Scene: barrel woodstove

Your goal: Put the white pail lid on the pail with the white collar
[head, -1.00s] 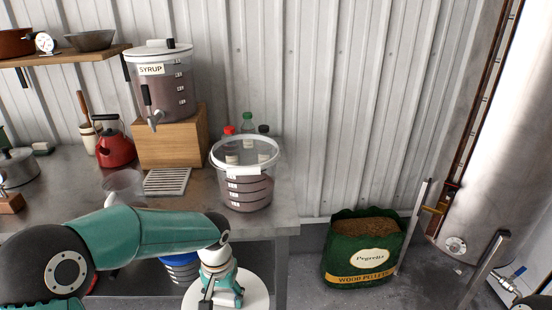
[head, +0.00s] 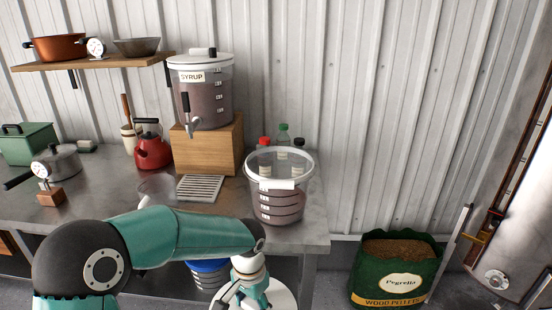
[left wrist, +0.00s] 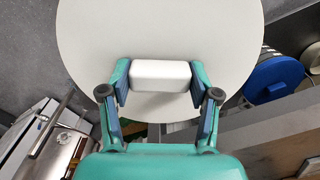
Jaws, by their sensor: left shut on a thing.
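The white pail lid (head: 283,291) is a round disc in front of and below the counter's front edge, partly behind my arm and cut off by the picture's bottom. My left gripper (left wrist: 160,80) is shut on the lid's white block handle (left wrist: 161,75); the wide lid disc (left wrist: 160,28) lies beyond it in the left wrist view. The pail with the white collar (head: 281,159) stands upright on the counter's right end, open on top, with dark contents and a white label. My left gripper is below and in front of this pail. My right gripper is not seen.
Behind the pail stand several bottles with coloured caps (head: 283,140). To its left are a slatted rack (head: 200,188), a clear bowl (head: 157,187) and the syrup dispenser (head: 203,95) on a wooden box. A blue-lidded pail (head: 208,266) sits below the counter (head: 311,225).

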